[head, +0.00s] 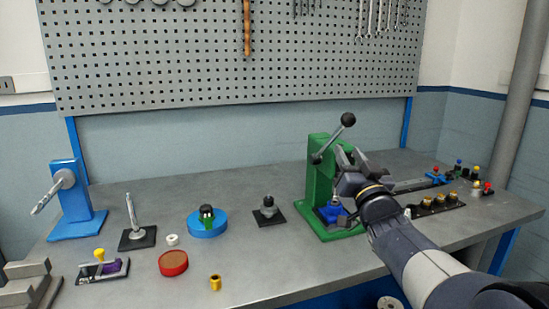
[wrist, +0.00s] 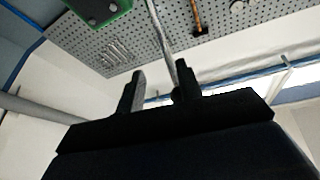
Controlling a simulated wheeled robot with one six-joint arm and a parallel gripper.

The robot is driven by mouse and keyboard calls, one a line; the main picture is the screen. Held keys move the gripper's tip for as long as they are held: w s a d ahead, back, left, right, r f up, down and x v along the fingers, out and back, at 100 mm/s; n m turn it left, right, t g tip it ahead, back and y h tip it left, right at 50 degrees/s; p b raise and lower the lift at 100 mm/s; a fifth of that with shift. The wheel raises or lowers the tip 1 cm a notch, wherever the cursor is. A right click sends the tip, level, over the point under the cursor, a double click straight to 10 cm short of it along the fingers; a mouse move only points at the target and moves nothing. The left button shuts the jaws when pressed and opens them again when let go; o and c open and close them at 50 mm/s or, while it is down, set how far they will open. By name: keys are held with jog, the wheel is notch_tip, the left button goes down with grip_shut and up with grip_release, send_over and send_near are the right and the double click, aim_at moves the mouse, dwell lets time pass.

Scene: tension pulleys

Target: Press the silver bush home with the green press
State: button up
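The green press (head: 318,180) stands on the bench right of centre. Its grey lever slants up to the right and ends in a black ball (head: 348,119). A blue block (head: 331,213) sits low at the press, partly behind my arm. A small pale spot shows on the block; I cannot tell if it is the silver bush. My gripper (head: 348,155) is beside the press, just below the ball. In the wrist view its two dark fingers (wrist: 160,85) stand apart. The grey lever (wrist: 160,30) runs down toward the gap, close to the right finger. I see no grip on it.
A blue lever stand (head: 68,195), a blue round base (head: 207,223), a red round dish (head: 173,263) and a brass bush (head: 215,282) are on the left half. A black rack of brass parts (head: 435,203) lies right of my arm.

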aim_at(343, 124)
jog(key=w+r+g+p, duration=0.1)
jog(key=r+p, duration=0.1)
jog(key=p, duration=0.4)
jog(key=w+a+r+g+p, duration=0.1)
jog(key=r+p, duration=0.1)
jog(key=p, duration=0.4)
jog(key=w+r+g+p, duration=0.2)
jog(key=p, duration=0.5)
jog(key=shift+a+r+n+h, duration=0.15)
jog(key=shift+r+n+h, duration=0.15)
jog(key=shift+n, duration=0.1)
jog(key=s+d+b, duration=0.2)
jog(key=s, duration=0.8)
jog(key=shift+s+f, duration=0.2)
jog(key=shift+f, duration=0.1)
